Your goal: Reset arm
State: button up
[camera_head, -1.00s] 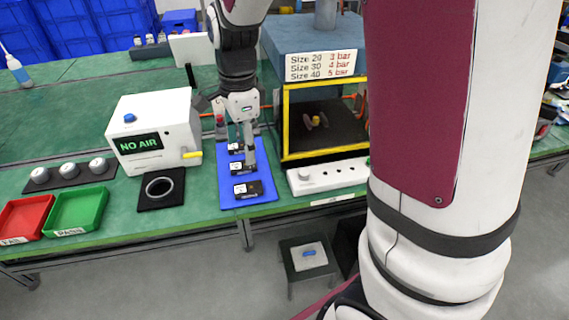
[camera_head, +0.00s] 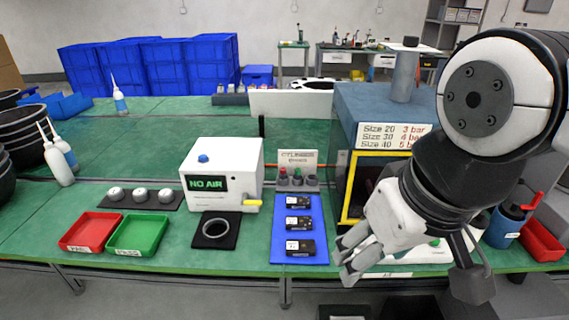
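My gripper (camera_head: 352,262) is at the right, in front of the yellow-framed test box and apart from the blue mat. Its fingers point down and left, and nothing shows between them. The gap between the fingertips is too unclear to judge. The blue mat (camera_head: 283,262) carries three black parts with white labels: a near one (camera_head: 300,247), a middle one (camera_head: 298,223) and a far one (camera_head: 298,202). My arm hides much of the test box (camera_head: 347,205).
A white NO AIR box (camera_head: 225,172) stands left of the mat, with a black ring pad (camera_head: 214,230) before it. A red tray (camera_head: 88,232) and a green tray (camera_head: 140,234) lie further left. White bottles (camera_head: 58,163) stand at far left. The table's back middle is mostly clear.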

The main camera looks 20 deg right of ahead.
jog(key=shift+s+r+t+p, duration=0.1)
jog(key=shift+r+t+p, duration=0.2)
jog(key=shift+r+p, duration=1.25)
jog(key=shift+r, duration=0.15)
